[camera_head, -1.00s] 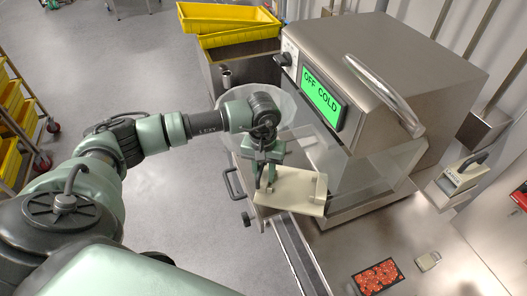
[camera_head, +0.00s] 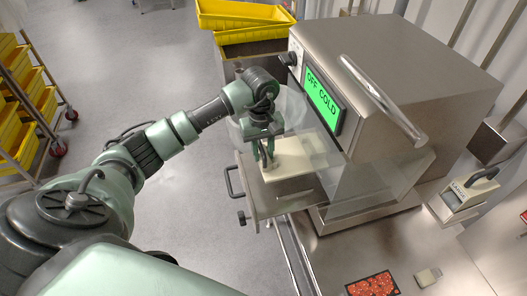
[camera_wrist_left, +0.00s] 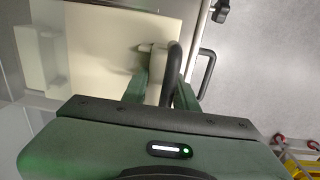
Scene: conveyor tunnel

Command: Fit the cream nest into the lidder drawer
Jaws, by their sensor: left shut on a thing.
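The cream nest (camera_head: 296,160) is a flat pale plate with a raised block at one end. It lies level over the open steel lidder drawer (camera_head: 285,198), under the lidder's clear guard. I cannot tell whether it rests in the drawer or hovers just above it. My left gripper (camera_head: 268,163) is shut on the nest's dark handle at its left end. In the left wrist view my fingers (camera_wrist_left: 165,85) close around that handle, with the cream nest (camera_wrist_left: 105,45) beyond. My right gripper is not in view.
The steel lidder (camera_head: 400,80) shows a green "OFF COLD" screen (camera_head: 323,102). The drawer's black handle (camera_head: 232,181) sticks out left. Another cream block with a black handle (camera_head: 463,196) stands right. A red-topped tray (camera_head: 373,285) lies in front. Yellow crates (camera_head: 245,15) stand behind.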

